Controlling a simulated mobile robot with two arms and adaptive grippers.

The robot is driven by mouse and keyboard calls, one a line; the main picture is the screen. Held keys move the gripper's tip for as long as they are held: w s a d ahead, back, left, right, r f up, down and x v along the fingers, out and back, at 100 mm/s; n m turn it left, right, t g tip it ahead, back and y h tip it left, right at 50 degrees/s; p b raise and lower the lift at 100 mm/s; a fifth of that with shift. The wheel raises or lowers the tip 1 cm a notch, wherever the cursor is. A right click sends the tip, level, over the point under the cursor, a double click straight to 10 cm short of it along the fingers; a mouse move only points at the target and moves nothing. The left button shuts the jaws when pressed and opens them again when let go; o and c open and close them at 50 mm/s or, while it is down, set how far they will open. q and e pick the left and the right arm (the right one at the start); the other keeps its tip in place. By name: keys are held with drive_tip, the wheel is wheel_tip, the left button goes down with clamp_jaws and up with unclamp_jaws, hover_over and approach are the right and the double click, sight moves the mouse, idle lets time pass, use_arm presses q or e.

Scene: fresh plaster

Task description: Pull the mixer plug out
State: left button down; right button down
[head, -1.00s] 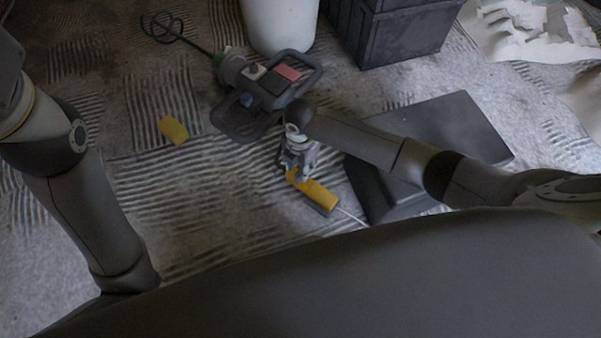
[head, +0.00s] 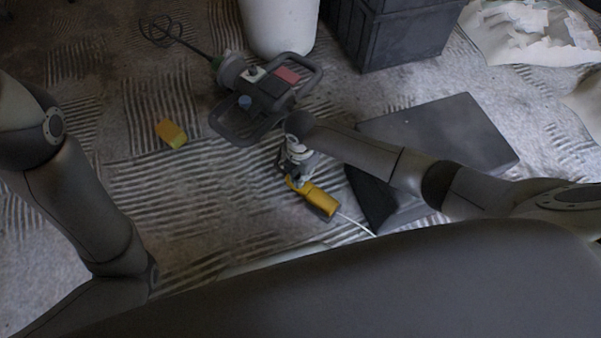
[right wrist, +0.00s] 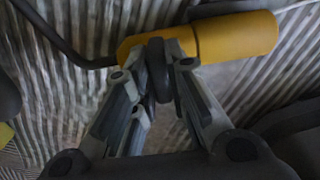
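The mixer (head: 262,92) lies on the floor, with a grey frame, a red patch and a black cord. The yellow plug (right wrist: 140,46) has a dark cable at its left end in the right wrist view. It meets the yellow socket (right wrist: 237,37), whose white cord (head: 355,223) runs off in the head view; I see no gap between them. My right gripper (head: 297,172) is at the plug end. In the right wrist view its fingers (right wrist: 172,55) are closed around a dark upright piece at the plug. My left gripper is out of view; only the left arm shows.
A dark flat slab (head: 450,135) lies right of the socket, under my right arm. A white bucket (head: 280,25) and dark crates (head: 405,35) stand behind the mixer. A small yellow-orange block (head: 171,133) lies left on the ridged floor. Crumpled paper (head: 525,35) is at top right.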

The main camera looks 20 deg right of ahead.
drive_tip(key=shift+w, duration=0.1)
drive_tip(key=shift+w+a+b, duration=0.2)
drive_tip(key=shift+w+a, duration=0.5)
drive_tip(key=shift+w, duration=0.3)
drive_tip(key=shift+w+a+b, duration=0.15)
drive_tip(key=shift+w+a, duration=0.5)
drive_tip(key=shift+w, duration=0.35)
drive_tip(key=shift+r, duration=0.1)
drive_tip(key=c, duration=1.4)
unclamp_jaws()
drive_tip(key=shift+c, duration=0.2)
wheel_tip(320, 180, up, 12)
